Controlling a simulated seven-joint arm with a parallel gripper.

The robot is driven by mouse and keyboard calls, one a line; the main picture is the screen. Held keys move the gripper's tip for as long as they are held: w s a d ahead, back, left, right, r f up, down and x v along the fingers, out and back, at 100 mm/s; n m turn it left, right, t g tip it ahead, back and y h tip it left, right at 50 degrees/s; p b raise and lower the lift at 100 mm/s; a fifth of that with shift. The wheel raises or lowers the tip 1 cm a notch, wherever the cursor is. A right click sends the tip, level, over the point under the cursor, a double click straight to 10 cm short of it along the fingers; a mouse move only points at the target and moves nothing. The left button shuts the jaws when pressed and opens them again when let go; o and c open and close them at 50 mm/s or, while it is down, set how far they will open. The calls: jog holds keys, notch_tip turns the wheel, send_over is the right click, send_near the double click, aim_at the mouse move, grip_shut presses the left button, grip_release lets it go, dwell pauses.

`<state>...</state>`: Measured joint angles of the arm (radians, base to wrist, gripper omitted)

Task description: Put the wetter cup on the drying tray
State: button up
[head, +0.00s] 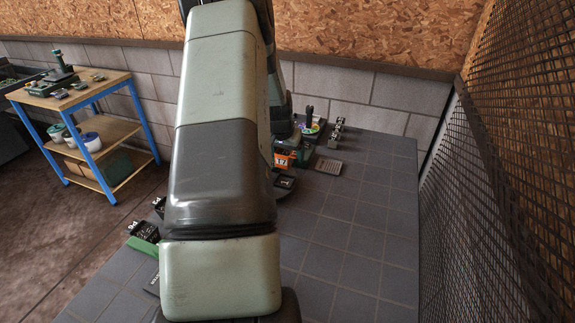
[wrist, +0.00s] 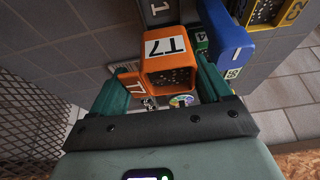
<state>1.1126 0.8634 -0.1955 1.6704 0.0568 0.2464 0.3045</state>
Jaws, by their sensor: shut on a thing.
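An orange cup (wrist: 192,62) labelled T7, with dark speckled soil showing inside, sits between the two green fingers of my gripper (wrist: 162,90) in the wrist view. My gripper is shut on it. A smaller orange part (wrist: 124,67) with a partly visible label is beside the left finger; I cannot tell whether it belongs to the same cup. In the head view, orange (head: 286,158) shows just right of my arm, which hides my gripper. A flat grey slotted tray (head: 328,166) lies on the dark tiled table to its right; it may be the drying tray.
A grey part marked 1 (wrist: 157,10) is at the top. The tiled table (head: 350,225) is clear at front right; mesh (head: 520,150) borders it.

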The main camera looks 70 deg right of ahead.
notch_tip(320, 180, up, 9)
send_over(330, 163)
jog(key=a, duration=0.2)
jog(key=f, duration=1.4)
jog(key=shift+a+f, duration=0.2)
jog(key=shift+f, duration=2.25)
jog(key=shift+f, duration=0.15)
jog(key=o, duration=1)
